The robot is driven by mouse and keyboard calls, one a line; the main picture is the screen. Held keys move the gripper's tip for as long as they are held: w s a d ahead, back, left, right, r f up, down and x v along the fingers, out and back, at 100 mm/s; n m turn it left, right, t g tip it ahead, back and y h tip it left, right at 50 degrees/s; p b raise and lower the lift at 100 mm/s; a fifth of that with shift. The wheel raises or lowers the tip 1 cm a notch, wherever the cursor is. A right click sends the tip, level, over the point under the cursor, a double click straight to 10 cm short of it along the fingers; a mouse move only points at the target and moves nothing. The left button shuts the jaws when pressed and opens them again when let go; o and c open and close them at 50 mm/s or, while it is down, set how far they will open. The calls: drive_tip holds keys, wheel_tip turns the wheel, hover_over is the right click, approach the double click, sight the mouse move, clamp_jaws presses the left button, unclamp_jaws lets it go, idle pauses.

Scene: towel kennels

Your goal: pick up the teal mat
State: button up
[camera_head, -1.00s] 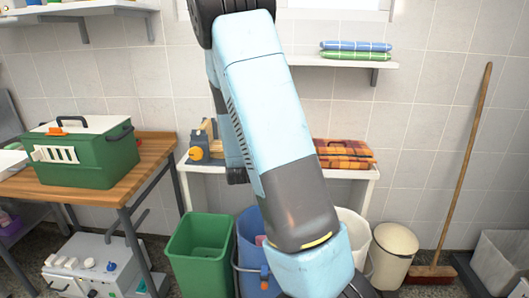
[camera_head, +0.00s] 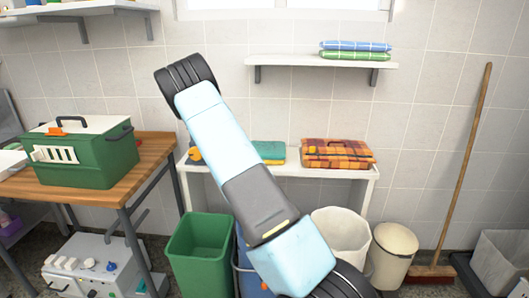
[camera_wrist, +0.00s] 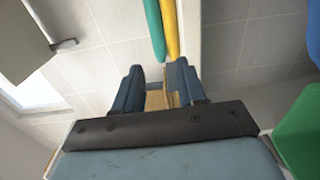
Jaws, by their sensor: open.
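The teal mat (camera_head: 268,148) lies on a yellow mat (camera_head: 272,161) on the white table against the wall; my arm hides its left part in the head view. In the wrist view the teal mat (camera_wrist: 152,28) and the yellow mat (camera_wrist: 173,32) show edge-on as strips at the top. My gripper (camera_wrist: 155,74) is open, its two dark blue fingers pointing up the picture towards the mats. It appears apart from them. A tan object (camera_wrist: 155,100) shows between the fingers; I cannot tell whether it touches them. My gripper is hidden in the head view.
Orange plaid mats (camera_head: 338,154) lie right of the teal mat on the white table (camera_head: 330,172). A shelf (camera_head: 300,61) with blue and green mats hangs above. Green (camera_head: 200,250) and white bins (camera_head: 342,232) stand below. A green carrier (camera_head: 80,155) stands on the left table.

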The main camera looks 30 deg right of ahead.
drive_tip(key=shift+x, duration=5.5)
drive_tip(key=shift+r, duration=0.1)
drive_tip(key=shift+c, duration=0.3)
drive_tip(key=shift+s, duration=0.1)
clamp_jaws()
